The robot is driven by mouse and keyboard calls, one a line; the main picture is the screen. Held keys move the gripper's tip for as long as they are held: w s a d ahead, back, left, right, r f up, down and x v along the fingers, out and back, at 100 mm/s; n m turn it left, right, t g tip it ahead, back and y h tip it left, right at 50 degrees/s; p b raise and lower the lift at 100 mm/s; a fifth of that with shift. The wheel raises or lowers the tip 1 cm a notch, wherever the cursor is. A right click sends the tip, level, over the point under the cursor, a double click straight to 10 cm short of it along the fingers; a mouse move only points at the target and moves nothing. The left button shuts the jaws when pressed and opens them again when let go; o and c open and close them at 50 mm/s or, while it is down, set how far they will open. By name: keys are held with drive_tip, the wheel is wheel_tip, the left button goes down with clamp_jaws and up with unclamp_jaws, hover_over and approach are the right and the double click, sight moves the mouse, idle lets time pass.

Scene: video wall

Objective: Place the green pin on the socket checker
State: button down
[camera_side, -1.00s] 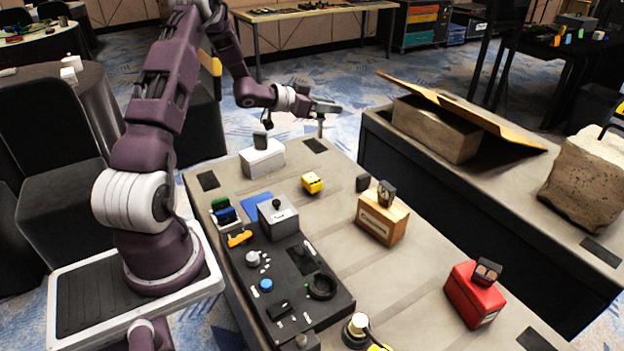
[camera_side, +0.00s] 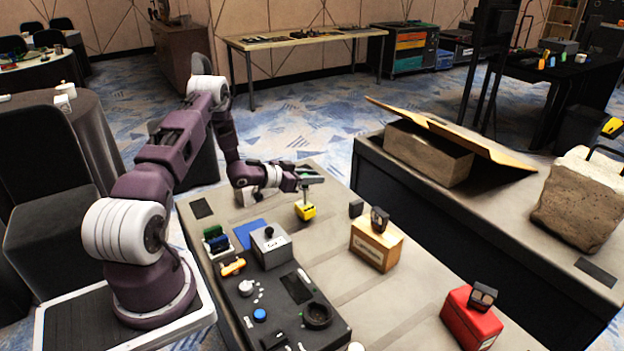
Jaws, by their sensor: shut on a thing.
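My gripper (camera_side: 309,177) is over the back part of the near table, pointing down. It is shut on a thin upright pin (camera_side: 305,194), which I take for the green pin; its colour is hard to make out at this size. A small yellow block with dark markings (camera_side: 305,211), apparently the socket checker, lies right below. The pin's lower end is at or just above the block's top; I cannot tell whether they touch.
A rack with green and blue pieces (camera_side: 216,240), a grey box with a black knob (camera_side: 270,245) and a black control panel (camera_side: 290,308) stand nearer. A wooden box (camera_side: 376,246) and a red box (camera_side: 470,320) stand to the right. Table between them is clear.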

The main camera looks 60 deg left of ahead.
drive_tip(key=shift+f, duration=0.2)
drive_tip(key=c, duration=1.2)
unclamp_jaws()
drive_tip(key=shift+r, duration=0.1)
